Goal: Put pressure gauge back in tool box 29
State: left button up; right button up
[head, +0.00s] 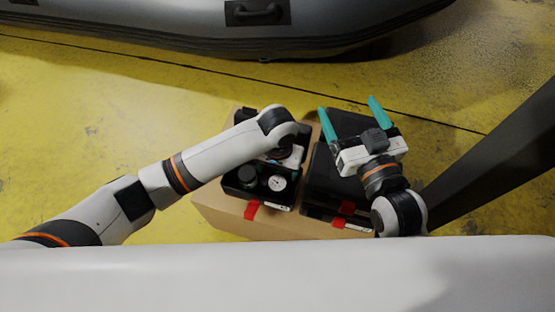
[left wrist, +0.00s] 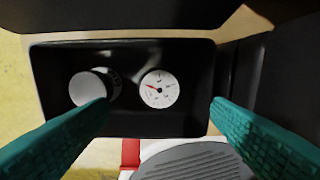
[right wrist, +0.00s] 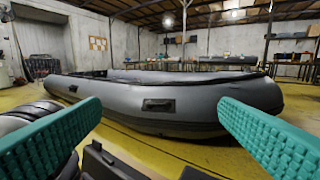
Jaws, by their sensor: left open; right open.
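The pressure gauge (head: 277,183), with a round white dial, sits inside the open black tool box (head: 233,190) on the left. In the left wrist view the gauge (left wrist: 158,88) lies in the black tray (left wrist: 125,122) beside a round knob-like part (left wrist: 88,90). My left gripper (left wrist: 158,106) is open above this box, its teal fingers apart on either side of the gauge and not touching it. In the head view my left forearm hides most of that gripper. My right gripper (head: 349,106) is open and empty, raised over the second black case (head: 322,175). No box number is readable.
Both black cases stand side by side on a cardboard box (head: 222,215) and have red latches (head: 252,209). A grey inflatable boat (right wrist: 165,103) lies beyond on the yellow floor (head: 90,110). A dark beam (head: 500,150) slants at the right. Floor left of the box is clear.

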pick_arm(q)
notch_tip(320, 180, up, 2)
jog(key=shift+r+p, duration=0.2)
jog(key=shift+p, duration=0.15)
pick_arm(e)
jog(key=f+g, duration=0.1)
jog(key=f, duration=0.1)
jog(key=f+g, duration=0.1)
jog(key=shift+s+d+f+g+h, duration=0.3)
jog(key=shift+s+d, duration=0.1)
